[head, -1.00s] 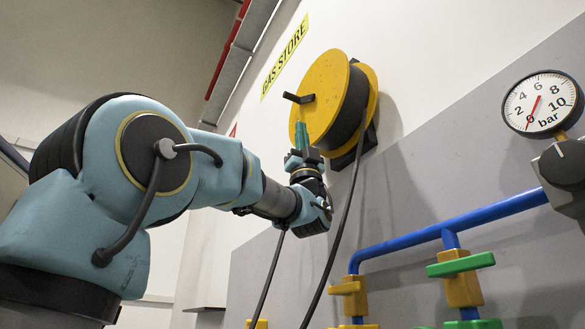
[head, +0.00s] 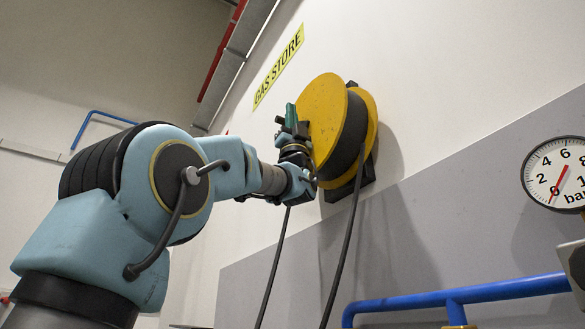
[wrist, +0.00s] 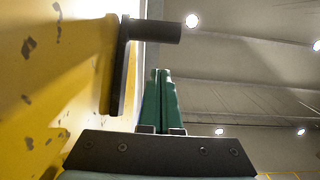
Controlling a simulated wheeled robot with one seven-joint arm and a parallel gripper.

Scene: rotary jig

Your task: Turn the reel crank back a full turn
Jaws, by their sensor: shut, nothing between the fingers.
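The yellow reel (head: 322,100) is mounted on the wall, with a black drum between its two discs. In the wrist view its yellow face (wrist: 50,90) fills the left side. The dark crank arm (wrist: 120,75) stands off that face, and its round handle (wrist: 153,31) sticks out to the right. My gripper (head: 290,110) is in front of the reel face, towards its left edge. In the wrist view its green fingers (wrist: 160,80) are together and empty, just below and apart from the handle. In the head view I cannot clearly separate the crank from my gripper.
A dark hose (head: 343,255) hangs from the reel. A pressure gauge (head: 560,173) and blue pipe (head: 460,295) are at the right. A yellow GAS STORE sign (head: 279,66) is on the wall above. Open space lies right of the fingers in the wrist view.

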